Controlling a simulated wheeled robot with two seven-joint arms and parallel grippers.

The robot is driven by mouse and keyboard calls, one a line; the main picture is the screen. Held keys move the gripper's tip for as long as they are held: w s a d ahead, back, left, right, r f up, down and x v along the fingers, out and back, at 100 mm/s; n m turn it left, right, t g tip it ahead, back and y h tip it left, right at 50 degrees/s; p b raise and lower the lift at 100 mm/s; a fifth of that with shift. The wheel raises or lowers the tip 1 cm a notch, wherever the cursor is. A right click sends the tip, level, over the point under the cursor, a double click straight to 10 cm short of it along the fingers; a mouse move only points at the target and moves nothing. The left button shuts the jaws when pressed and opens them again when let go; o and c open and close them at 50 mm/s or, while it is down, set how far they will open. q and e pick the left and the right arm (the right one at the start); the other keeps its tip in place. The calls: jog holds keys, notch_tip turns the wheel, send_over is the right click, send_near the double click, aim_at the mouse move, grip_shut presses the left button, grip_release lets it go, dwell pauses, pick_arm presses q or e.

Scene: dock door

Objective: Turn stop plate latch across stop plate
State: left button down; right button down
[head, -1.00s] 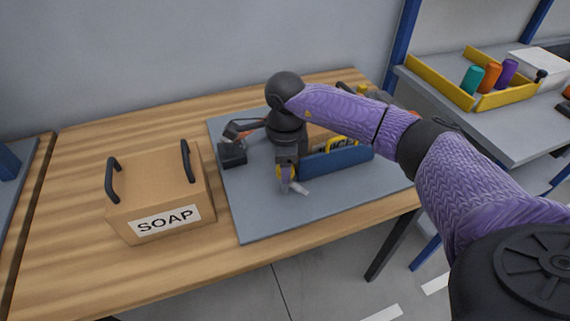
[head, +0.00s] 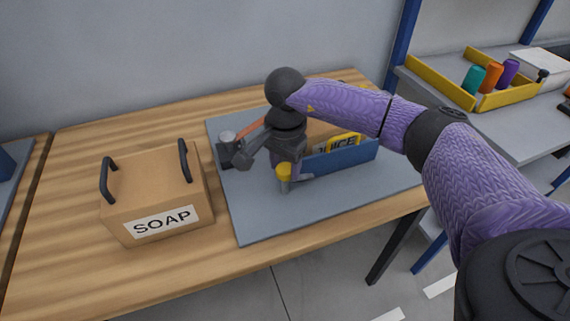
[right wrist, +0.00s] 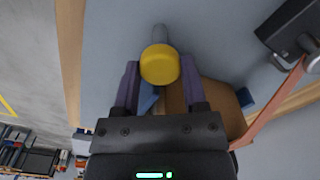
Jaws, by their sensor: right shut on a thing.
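The latch's yellow knob (head: 284,171) stands over the grey board in front of the left end of the blue stop plate (head: 345,157). In the right wrist view the yellow knob (right wrist: 160,65) sits between my purple fingers, and a grey lever (right wrist: 160,35) extends from it away from my gripper. My right gripper (head: 287,168) is shut on the knob, pointing down; the fingers are partly hidden in the head view. A box lettered "UICE" (head: 338,142) stands behind the stop plate, partly covered by my arm. My left gripper is not in view.
A dark block (head: 225,155) with an orange strap (head: 247,131) stands left of my gripper on the grey board (head: 265,220). A SOAP box (head: 155,185) with two dark handles stands further left. The board's front is clear. A yellow tray (head: 440,88) lies on the right bench.

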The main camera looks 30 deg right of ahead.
jog(key=shift+n, duration=1.1)
jog(key=shift+c, duration=0.7)
grip_release()
